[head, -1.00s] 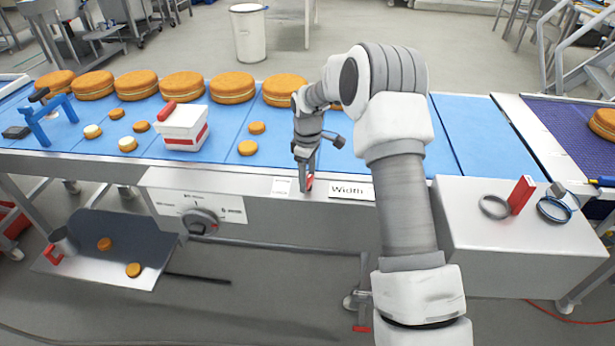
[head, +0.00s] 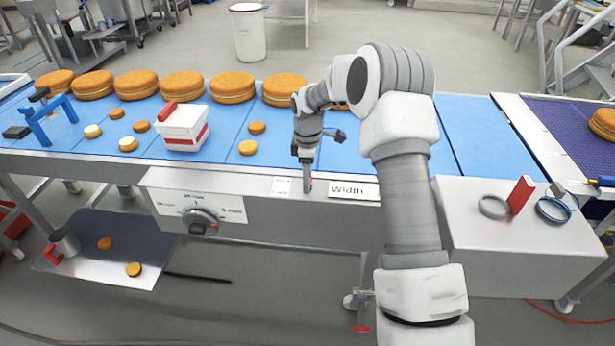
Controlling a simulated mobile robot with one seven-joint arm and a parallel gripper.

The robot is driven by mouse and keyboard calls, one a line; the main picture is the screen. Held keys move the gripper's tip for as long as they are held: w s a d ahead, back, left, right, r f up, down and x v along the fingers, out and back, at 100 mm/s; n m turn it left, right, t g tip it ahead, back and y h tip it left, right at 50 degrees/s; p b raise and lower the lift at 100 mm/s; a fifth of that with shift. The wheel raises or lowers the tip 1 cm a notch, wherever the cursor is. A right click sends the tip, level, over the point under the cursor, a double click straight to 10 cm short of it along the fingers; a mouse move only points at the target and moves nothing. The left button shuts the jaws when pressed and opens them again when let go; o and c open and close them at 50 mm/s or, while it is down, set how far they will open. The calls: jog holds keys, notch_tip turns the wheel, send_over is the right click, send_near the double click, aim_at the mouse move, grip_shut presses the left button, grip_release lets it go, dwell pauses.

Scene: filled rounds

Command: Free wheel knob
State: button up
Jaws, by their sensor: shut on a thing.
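A round grey dial knob (head: 200,221) sits on the white front panel to the left, well apart from the gripper.
A white box with a red handle (head: 183,128) and several small cakes stand on the blue belt (head: 225,125). Large cakes line its far side. A red block (head: 521,195) and two rings lie on the metal box (head: 465,235) at right. A tray (head: 105,262) hangs low at left.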

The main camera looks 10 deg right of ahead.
jog(key=o, duration=1.4)
jog(key=shift+c, duration=0.2)
notch_tip(320, 180, up, 18)
jog(key=shift+f, duration=0.25)
